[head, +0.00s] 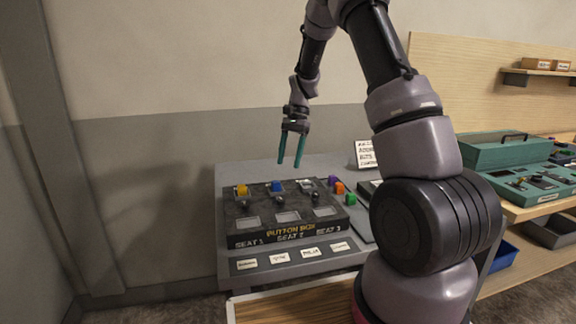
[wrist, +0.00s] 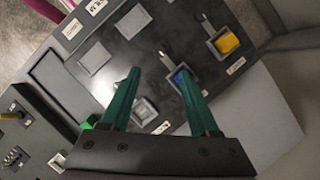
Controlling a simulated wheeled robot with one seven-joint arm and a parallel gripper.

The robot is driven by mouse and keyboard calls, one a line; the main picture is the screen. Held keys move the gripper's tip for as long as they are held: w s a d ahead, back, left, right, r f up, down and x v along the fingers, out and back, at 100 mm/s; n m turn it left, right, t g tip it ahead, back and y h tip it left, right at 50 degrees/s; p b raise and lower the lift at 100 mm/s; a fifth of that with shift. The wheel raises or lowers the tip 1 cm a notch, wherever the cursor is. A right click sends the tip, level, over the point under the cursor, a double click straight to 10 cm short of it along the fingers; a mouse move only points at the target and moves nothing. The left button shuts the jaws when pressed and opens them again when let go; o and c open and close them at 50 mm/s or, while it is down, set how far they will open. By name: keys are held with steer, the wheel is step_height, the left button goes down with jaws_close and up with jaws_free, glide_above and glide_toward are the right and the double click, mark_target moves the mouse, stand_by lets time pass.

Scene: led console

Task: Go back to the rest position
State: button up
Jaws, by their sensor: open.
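My gripper (head: 290,162) is open and empty, fingers pointing down, in the air above the back of the button box (head: 241,223). A yellow button (head: 242,190), a blue button (head: 277,187) and a white piece (head: 305,184) sit along the back row of the box. In the wrist view my gripper (wrist: 160,74) shows two green fingers spread apart with nothing held. The yellow button (wrist: 228,42) is at the upper right there, and the blue one (wrist: 179,76) is partly hidden by the right finger.
Purple (head: 332,181), orange (head: 339,188) and green (head: 350,199) pieces are at the box's right. A white sign (head: 365,153) stands behind. A teal console (head: 502,153) sits on a wooden table at the right. The space left of my gripper is free up to the wall.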

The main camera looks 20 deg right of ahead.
steer(key=s+d+r+n+t, duration=0.1)
steer(key=s+r+t, duration=0.1)
steer(key=s+r, duration=0.55)
steer(key=s+r+n+t, duration=0.1)
steer(key=s+r+t, duration=0.25)
steer(key=r, duration=0.75)
steer(key=s+d+r+n+t+h, duration=0.1)
steer(key=s+r+n+t, duration=0.2)
steer(key=s, duration=1.2)
step_height(320, 180, up, 2)
steer(key=shift+s+d+r+t, duration=0.15)
steer(key=shift+s+t, duration=0.15)
steer(key=shift+t, duration=0.55)
